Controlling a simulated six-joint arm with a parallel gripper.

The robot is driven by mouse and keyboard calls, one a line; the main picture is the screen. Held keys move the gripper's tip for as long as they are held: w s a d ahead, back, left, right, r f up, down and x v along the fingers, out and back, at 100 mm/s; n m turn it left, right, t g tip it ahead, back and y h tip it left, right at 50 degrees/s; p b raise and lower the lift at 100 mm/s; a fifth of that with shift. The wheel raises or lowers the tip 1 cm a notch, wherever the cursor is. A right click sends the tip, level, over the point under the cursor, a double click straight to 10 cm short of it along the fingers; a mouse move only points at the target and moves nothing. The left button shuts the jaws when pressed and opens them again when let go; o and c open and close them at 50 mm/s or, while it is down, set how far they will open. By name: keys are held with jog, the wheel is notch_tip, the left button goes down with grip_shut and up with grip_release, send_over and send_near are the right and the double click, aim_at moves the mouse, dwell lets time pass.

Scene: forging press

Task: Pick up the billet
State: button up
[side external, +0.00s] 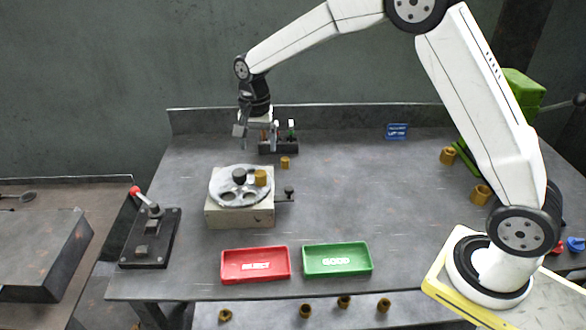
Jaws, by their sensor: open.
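No part is labelled as the billet. A brass cylinder (261,177) and a dark cylinder (239,176) stand on the round light-grey plate (226,199) of a beige block fixture (240,217). A smaller brass piece (285,162) stands on the table behind and right of the plate. My gripper (257,134) is open, pointing down at the back of the table, above and behind the plate. It appears apart from all three pieces. Its fingers overlap a small rack in the picture, so their exact gap is hard to see.
The dark rack (292,147) holds small upright items. A red REJECT tray (255,264) and a green GOOD tray (337,259) lie at the front. A red-knobbed lever device (150,240) stands left. Brass pieces (480,194) lie right. The table's middle right is clear.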

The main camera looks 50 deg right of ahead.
aim_at(260, 172)
dwell(0.7)
jog(key=m, duration=0.2)
jog(key=f+m, duration=0.1)
jog(key=m, duration=0.1)
jog(key=shift+s, duration=0.1)
jog(key=m, duration=0.2)
jog(key=f+m, duration=0.1)
jog(key=m, duration=0.2)
jog(key=shift+a, duration=0.1)
jog(key=shift+f, duration=3.95)
grip_shut()
